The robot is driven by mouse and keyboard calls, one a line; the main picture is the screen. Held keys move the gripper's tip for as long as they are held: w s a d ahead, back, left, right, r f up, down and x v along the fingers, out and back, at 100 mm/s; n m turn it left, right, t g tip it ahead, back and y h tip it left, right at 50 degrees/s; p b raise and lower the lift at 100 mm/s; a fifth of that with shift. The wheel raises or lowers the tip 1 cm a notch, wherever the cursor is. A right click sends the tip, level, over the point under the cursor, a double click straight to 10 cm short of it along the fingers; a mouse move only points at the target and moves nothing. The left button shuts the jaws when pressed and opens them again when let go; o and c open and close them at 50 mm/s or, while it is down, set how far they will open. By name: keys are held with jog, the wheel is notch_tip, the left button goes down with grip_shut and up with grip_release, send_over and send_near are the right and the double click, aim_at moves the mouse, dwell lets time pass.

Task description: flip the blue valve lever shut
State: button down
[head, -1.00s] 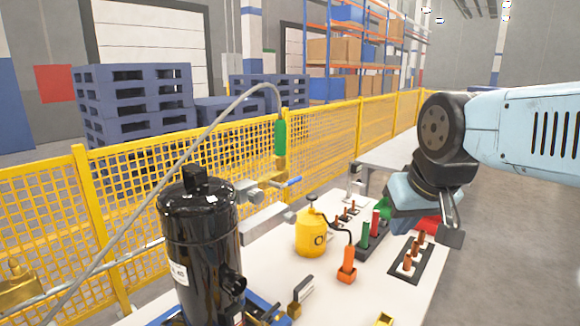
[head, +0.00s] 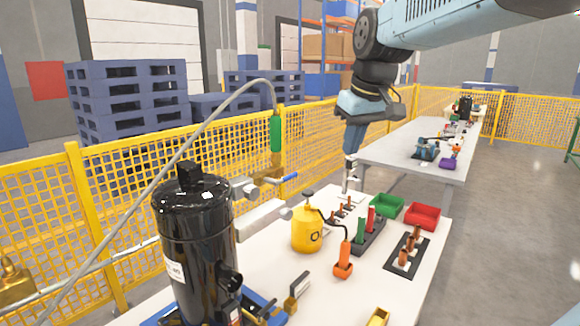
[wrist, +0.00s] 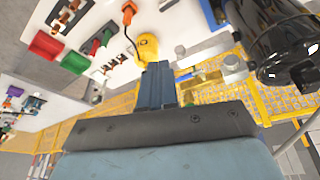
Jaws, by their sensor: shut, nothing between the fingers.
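The blue valve lever (head: 289,177) is a small blue handle beside the silver fittings behind the black compressor (head: 197,235). It sticks out to the right, tilted slightly up.
A yellow oil can (head: 307,232), a tool rack (head: 368,238), a green bin (head: 386,206) and a red bin (head: 422,215) stand on the white bench. A yellow mesh fence (head: 110,225) runs behind. A grey hose arcs over the compressor to a green cylinder (head: 276,133).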

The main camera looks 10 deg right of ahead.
aim_at(290, 175)
jog(key=w+a+r+n+g, duration=0.1)
jog(key=w+a, duration=0.3)
jog(key=w, duration=0.4)
jog(key=w+a+r+n+g, duration=0.1)
jog(key=w+a+n, duration=0.2)
jog(key=w, duration=0.5)
jog(key=shift+a+n+y, duration=0.3)
jog(key=shift+a, duration=0.35)
jog(key=shift+w, duration=0.1)
jog(key=f, duration=0.4)
jog(key=w+a+f, duration=0.1)
jog(key=f, duration=0.4)
jog(key=w+a+f, duration=0.1)
jog(key=f, duration=0.3)
jog(key=shift+f, duration=0.3)
